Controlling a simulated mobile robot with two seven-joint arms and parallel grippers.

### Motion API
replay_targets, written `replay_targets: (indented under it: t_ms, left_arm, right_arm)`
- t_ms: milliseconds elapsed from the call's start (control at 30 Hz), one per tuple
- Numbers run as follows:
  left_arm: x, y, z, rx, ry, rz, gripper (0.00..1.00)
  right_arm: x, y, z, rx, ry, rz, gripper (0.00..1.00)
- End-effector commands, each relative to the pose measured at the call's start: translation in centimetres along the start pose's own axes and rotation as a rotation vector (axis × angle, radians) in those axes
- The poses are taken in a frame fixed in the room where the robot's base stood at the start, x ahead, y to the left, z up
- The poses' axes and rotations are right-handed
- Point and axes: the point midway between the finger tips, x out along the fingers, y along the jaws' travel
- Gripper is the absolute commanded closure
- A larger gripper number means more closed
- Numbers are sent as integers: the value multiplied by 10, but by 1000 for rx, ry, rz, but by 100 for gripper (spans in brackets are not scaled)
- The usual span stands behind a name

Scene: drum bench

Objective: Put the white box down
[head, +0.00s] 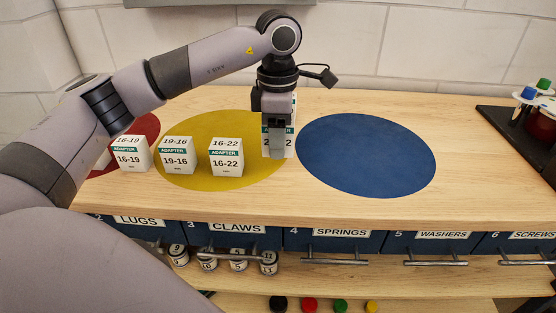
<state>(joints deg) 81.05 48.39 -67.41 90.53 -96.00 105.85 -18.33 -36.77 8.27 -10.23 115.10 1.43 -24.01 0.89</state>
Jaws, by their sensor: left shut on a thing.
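My left gripper (277,148) points down and is shut on a white box (290,146) with a green band. The gripper covers most of the box's label. The box is at the right edge of the yellow disc (200,125), close to the blue disc (366,156). I cannot tell whether its base touches the bench top. My right gripper is not in view.
White adapter boxes labelled 16-19 (131,154), 19-16 (177,156) and 16-22 (226,157) stand to the left. A red disc (146,125) lies partly behind my arm. The blue disc is empty. A dark rack (506,124) stands at right.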

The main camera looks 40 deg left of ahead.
Motion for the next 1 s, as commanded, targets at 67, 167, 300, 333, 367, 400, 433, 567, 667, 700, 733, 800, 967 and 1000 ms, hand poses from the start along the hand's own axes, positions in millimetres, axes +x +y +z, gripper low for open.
replay_targets:
  t_ms: [67, 167, 300, 333, 367, 400, 433, 567, 667, 700, 733, 800, 967, 1000]
  left_arm:
    - [8, 0, 0, 0, 1, 0, 84]
    - [13, 0, 0, 0, 0, 1, 84]
    - [29, 0, 0, 0, 2, -1, 84]
    - [34, 0, 0, 0, 2, -2, 84]
    - [39, 0, 0, 0, 3, -2, 84]
    - [45, 0, 0, 0, 2, -2, 84]
    - [49, 0, 0, 0, 2, -1, 84]
    - [53, 0, 0, 1, -2, 2, 84]
    - [53, 0, 0, 0, -1, 2, 84]
    - [53, 0, 0, 0, -1, 2, 84]
    - [53, 0, 0, 0, -1, 2, 84]
    - [56, 0, 0, 0, -1, 1, 84]
    - [57, 0, 0, 0, 0, 1, 26]
    - [57, 0, 0, 0, 0, 1, 26]
  right_arm:
    - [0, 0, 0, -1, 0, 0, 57]
    - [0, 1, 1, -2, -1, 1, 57]
    - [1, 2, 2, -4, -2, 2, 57]
    - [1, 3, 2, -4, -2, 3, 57]
    - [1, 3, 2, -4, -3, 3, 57]
    - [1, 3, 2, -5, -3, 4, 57]
    - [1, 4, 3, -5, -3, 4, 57]
    - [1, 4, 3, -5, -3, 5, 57]
    - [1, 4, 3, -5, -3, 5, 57]
    - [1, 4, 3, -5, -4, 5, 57]
    - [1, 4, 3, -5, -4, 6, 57]
    - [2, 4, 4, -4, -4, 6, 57]
    - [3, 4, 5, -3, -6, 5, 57]
    - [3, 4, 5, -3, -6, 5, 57]
